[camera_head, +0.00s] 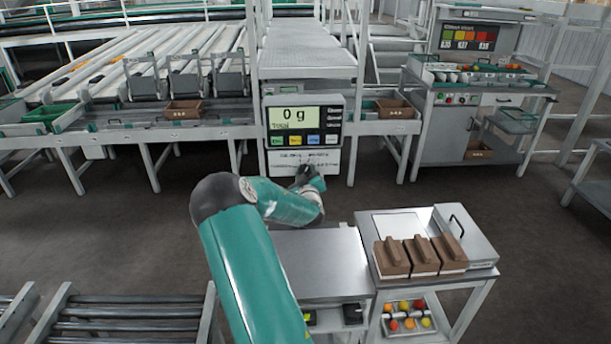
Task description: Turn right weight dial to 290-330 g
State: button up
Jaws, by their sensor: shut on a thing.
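The weighing unit (302,114) stands at the end of the middle conveyor. Its display (293,115) reads "0 g" with "Total" below, above a row of coloured buttons. A white lower panel (283,160) carries small print and marks too small to read. My gripper (307,171) is at the right part of this panel, at the end of my outstretched teal arm. It is shut on the right weight dial, which is mostly hidden behind my gripper. The dial's pointer and setting cannot be read.
A metal bench (318,262) stands below my arm. A bench to the right holds brown cartons (421,255), with a tray of tomatoes (409,323) beneath. Roller conveyors (130,325) are at lower left. The dark floor (130,225) between is clear.

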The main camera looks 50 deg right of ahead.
jog(key=n, duration=0.9)
jog(key=shift+f, duration=0.1)
dwell(0.3)
jog(key=o, duration=1)
jog(key=shift+c, duration=0.2)
jog(key=v, duration=1.4)
